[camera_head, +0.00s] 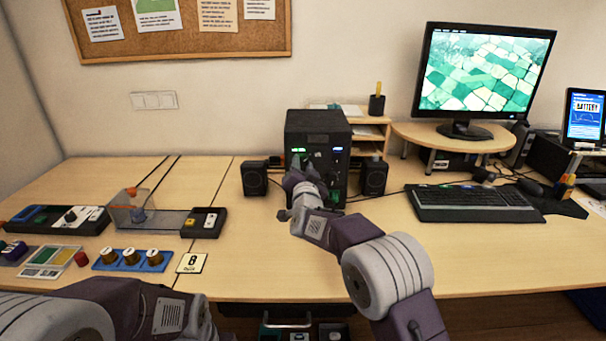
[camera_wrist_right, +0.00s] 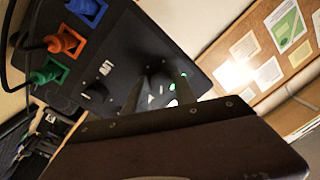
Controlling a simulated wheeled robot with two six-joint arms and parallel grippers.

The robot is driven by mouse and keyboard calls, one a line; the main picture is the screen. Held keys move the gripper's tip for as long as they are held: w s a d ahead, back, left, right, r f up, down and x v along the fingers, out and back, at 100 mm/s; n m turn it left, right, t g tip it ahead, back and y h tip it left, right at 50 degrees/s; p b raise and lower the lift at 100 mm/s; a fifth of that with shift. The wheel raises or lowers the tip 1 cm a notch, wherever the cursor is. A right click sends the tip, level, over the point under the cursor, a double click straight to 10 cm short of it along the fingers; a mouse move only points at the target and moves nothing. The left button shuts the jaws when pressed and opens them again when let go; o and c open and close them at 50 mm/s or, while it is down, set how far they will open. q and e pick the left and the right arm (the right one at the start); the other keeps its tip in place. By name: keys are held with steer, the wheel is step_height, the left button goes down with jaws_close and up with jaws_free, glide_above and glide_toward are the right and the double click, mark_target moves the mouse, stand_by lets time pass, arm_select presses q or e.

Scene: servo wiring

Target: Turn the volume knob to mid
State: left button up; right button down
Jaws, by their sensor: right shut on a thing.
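A black box (camera_head: 318,128) stands upright at the back of the desk between two small speakers. In the right wrist view its dark front panel (camera_wrist_right: 125,45) fills the upper left. My right gripper (camera_head: 304,165) is at the front of the box. In the wrist view its two fingers (camera_wrist_right: 158,92) are closed around a dark round knob (camera_wrist_right: 157,80) on the panel. The knob's setting cannot be read. A second dark knob (camera_wrist_right: 96,92) sits beside it, apart from the fingers. My left arm shows at the lower left of the head view, but its gripper is out of frame.
Speakers (camera_head: 255,178) (camera_head: 374,177) flank the box closely. A keyboard (camera_head: 475,202) and monitor (camera_head: 483,72) are at right. Small panels and blocks lie at left.

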steer(key=m+b, duration=0.2)
steer(key=m, duration=0.2)
steer(key=shift+a+f, duration=0.1)
steer(key=shift+f, duration=0.05)
steer(key=m+b, duration=0.2)
steer(key=m, duration=0.1)
steer(key=shift+m+h, duration=0.3)
steer(key=shift+m, duration=0.1)
steer(key=m+b, duration=0.2)
steer(key=m, duration=0.1)
steer(key=shift+m, duration=0.4)
steer(key=shift+r+m+h+b, duration=0.2)
steer(key=shift+m+b, duration=0.15)
steer(key=shift+m, duration=0.5)
steer(key=shift+r+m+h+b, duration=0.1)
steer(key=shift+m+h+b, duration=0.15)
steer(key=shift+m, duration=0.9)
steer(key=c, duration=1)
jaws_free()
steer(key=shift+s, duration=0.1)
